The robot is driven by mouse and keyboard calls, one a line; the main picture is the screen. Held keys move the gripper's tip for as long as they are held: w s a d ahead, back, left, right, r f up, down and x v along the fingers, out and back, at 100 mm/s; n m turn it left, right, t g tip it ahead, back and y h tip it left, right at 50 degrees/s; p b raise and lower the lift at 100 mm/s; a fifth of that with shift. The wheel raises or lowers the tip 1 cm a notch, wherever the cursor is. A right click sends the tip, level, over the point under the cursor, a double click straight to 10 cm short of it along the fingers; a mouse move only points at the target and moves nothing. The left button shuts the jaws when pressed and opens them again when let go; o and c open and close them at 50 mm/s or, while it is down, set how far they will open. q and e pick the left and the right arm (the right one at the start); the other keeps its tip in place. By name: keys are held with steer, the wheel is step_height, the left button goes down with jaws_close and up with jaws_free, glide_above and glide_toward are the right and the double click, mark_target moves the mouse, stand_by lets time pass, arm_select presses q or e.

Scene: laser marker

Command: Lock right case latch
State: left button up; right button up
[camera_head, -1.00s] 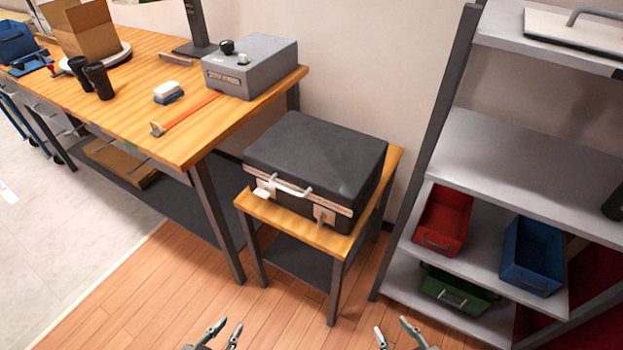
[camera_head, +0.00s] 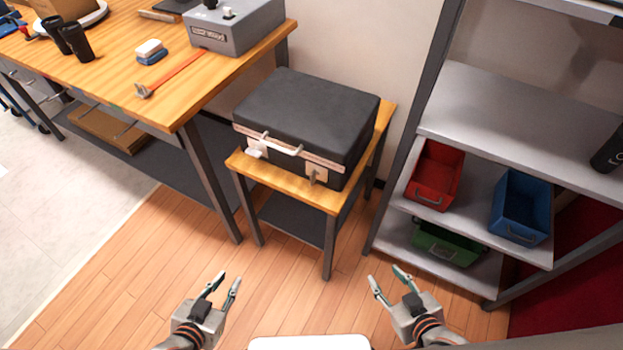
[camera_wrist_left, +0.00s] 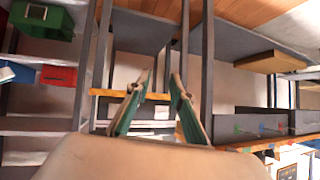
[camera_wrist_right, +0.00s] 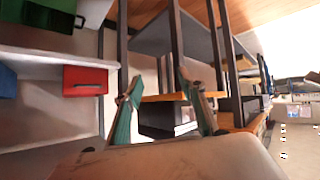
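The black case (camera_head: 308,112) lies closed on a small wooden-topped stand (camera_head: 290,188). Its front faces me, with a white handle (camera_head: 282,145) in the middle. The right case latch (camera_head: 316,174) is on a pale plate at the front right; its exact position is too small to tell. The left latch (camera_head: 255,150) sticks out at the front left. My left gripper (camera_head: 226,284) and my right gripper (camera_head: 389,281) are both open and empty, low in front of the stand and apart from the case. The case also shows between the fingers in the right wrist view (camera_wrist_right: 168,122).
A long workbench (camera_head: 130,97) stands at the left with a grey machine (camera_head: 237,28), an orange-handled hammer (camera_head: 172,74) and dark cups. A grey shelf unit (camera_head: 480,110) at the right holds red (camera_head: 435,174), blue (camera_head: 520,207) and green bins (camera_head: 447,243). Floor before the stand is clear.

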arm_select(q)
steer(key=w+b, duration=0.1)
steer(key=w, duration=0.1)
steer(key=m+t+h+b, duration=0.2)
steer(key=t+h+b, duration=0.35)
steer(key=b, duration=1.05)
glide_toward(311, 177)
steer(key=w, duration=0.3)
steer(key=shift+g+h, duration=0.25)
steer(key=shift+h, duration=0.2)
steer(key=x, duration=0.3)
steer(key=b+x, duration=0.1)
steer(key=x, duration=0.2)
steer(key=shift+s+d, duration=0.15)
steer(key=shift+d, duration=0.3)
steer(key=shift+w+d+r, duration=0.1)
steer(key=shift+w+d, duration=0.05)
steer(key=shift+w, duration=0.1)
jaws_close()
arm_select(e)
steer(key=w+a+f+t+y, duration=0.1)
steer(key=w+a+f, duration=0.2)
steer(key=a, duration=0.2)
steer(key=shift+w, duration=0.2)
